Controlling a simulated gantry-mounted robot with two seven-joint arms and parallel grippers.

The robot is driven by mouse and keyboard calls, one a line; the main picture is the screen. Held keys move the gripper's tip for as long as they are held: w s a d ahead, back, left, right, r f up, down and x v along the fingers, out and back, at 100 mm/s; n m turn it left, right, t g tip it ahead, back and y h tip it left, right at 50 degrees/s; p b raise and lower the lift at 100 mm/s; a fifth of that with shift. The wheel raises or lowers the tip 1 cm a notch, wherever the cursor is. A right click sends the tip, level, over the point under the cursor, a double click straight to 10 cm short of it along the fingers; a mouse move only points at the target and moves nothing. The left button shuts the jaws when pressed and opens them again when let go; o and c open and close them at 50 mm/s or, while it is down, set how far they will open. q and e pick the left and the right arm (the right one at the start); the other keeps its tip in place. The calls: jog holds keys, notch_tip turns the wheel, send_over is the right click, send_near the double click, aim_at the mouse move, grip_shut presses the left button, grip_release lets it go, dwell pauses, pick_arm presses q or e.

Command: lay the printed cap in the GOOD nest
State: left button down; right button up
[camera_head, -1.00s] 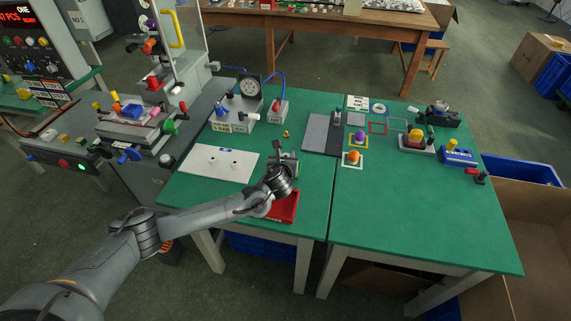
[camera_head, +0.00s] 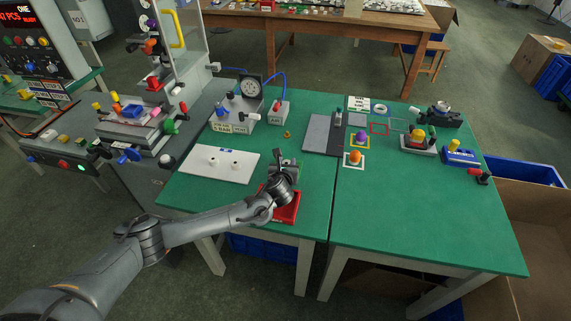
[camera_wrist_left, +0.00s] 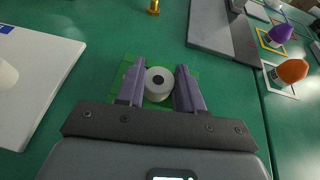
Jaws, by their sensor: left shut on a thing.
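My left gripper (camera_wrist_left: 159,86) is shut on a white round cap (camera_wrist_left: 152,93) with a dark round mark on its top. The cap sits between the two purple fingers. A bright green square (camera_wrist_left: 120,75) shows around and behind the fingers, under the cap in the picture. I cannot tell whether the cap touches it, and no GOOD label is readable. In the head view the left gripper (camera_head: 286,168) is low over the left green table, just behind a red tray (camera_head: 289,209). It hides the cap there. My right gripper is not in view.
A white board (camera_head: 212,169) with two white pegs or caps stands left of the gripper. A small brass piece (camera_head: 287,134) is behind. A grey plate (camera_head: 318,135) and orange (camera_head: 355,157) and purple (camera_head: 361,137) knobs are to the right. The right table's front is clear.

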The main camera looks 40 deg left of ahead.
pick_arm(q)
jog(key=c, duration=0.7)
grip_release()
jog(key=shift+s+f, duration=0.15)
jog(key=shift+f, duration=0.35)
jog(key=shift+s+f, duration=0.15)
jog(key=shift+f, duration=0.35)
jog(key=shift+w+r, duration=0.15)
jog(key=shift+r, duration=0.3)
jog(key=shift+s+d+r+p, duration=0.2)
jog(key=shift+d+r+p, duration=0.05)
jog(key=shift+r, duration=0.25)
jog(key=shift+s+d+r+p, duration=0.15)
jog(key=shift+d+r+p, duration=0.1)
jog(key=shift+r, duration=0.2)
jog(key=p+v, duration=0.2)
jog(key=v, duration=0.7)
jog(key=shift+r, duration=0.2)
jog(key=shift+s+d+r+p, duration=0.1)
jog(key=shift+s+d+p, duration=0.05)
jog(key=shift+s+p, duration=0.15)
jog(key=shift+s+d+r+p, duration=0.1)
jog(key=shift+s+d+p, duration=0.05)
jog(key=shift+s, duration=0.25)
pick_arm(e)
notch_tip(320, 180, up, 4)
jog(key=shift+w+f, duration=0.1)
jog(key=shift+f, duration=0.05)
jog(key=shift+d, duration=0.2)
